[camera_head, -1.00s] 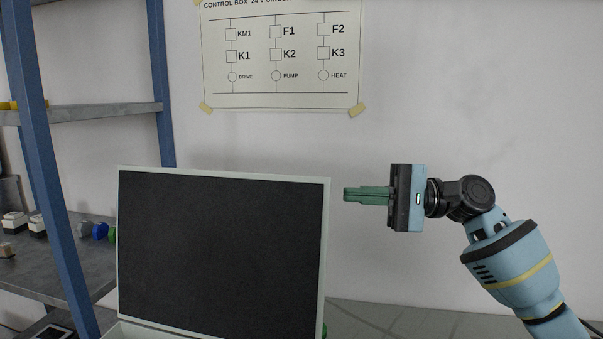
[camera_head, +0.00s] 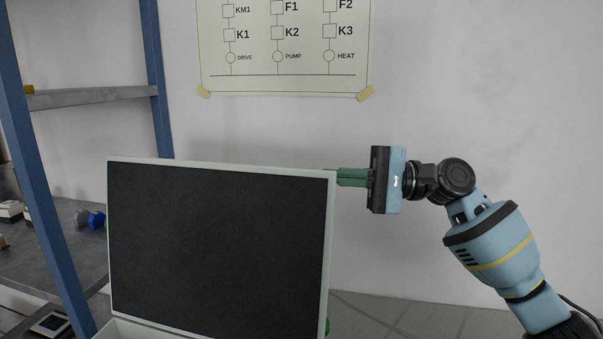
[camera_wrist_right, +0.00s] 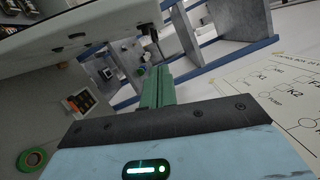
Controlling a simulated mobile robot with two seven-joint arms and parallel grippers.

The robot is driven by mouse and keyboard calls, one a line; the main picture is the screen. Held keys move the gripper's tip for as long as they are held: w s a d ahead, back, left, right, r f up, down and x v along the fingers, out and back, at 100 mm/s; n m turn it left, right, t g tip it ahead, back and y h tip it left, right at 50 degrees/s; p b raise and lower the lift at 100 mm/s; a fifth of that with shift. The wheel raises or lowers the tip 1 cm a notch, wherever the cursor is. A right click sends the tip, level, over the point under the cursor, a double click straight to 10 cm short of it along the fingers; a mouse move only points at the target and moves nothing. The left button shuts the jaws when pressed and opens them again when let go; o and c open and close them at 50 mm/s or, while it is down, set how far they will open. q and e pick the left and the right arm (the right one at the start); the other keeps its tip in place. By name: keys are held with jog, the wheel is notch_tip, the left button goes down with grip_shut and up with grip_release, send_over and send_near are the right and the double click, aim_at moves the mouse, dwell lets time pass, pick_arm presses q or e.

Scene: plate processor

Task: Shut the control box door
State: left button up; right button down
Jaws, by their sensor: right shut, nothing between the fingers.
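The control box door (camera_head: 218,240) stands raised in the head view, a black panel with a pale rim. A pale strip of the control box (camera_head: 125,329) shows below it; the rest of the box is out of frame or hidden. My right gripper (camera_head: 342,177) is shut and empty, its green fingers pointing left at the door's upper right edge. I cannot tell whether the tips touch the door or pass behind it. The fingers also show in the right wrist view (camera_wrist_right: 157,88), beside a pale panel (camera_wrist_right: 95,32). My left gripper is not in view.
A shelf with blue posts (camera_head: 152,80) stands at the left. A wiring diagram (camera_head: 285,50) is taped to the wall behind. A green ring (camera_wrist_right: 31,160) and a small unit with switches (camera_wrist_right: 82,104) lie on a grey surface. The space right of the door is clear around my arm.

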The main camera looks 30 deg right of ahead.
aim_at(301, 177)
jog(key=a, duration=0.4)
jog(key=w+a+r, duration=0.1)
jog(key=a, duration=0.1)
jog(key=shift+a+p, duration=0.3)
jog(key=shift+a, duration=0.05)
jog(key=shift+s+a+r, duration=0.15)
jog(key=shift+s+a, duration=0.2)
jog(key=shift+a, duration=0.1)
jog(key=shift+s, duration=0.1)
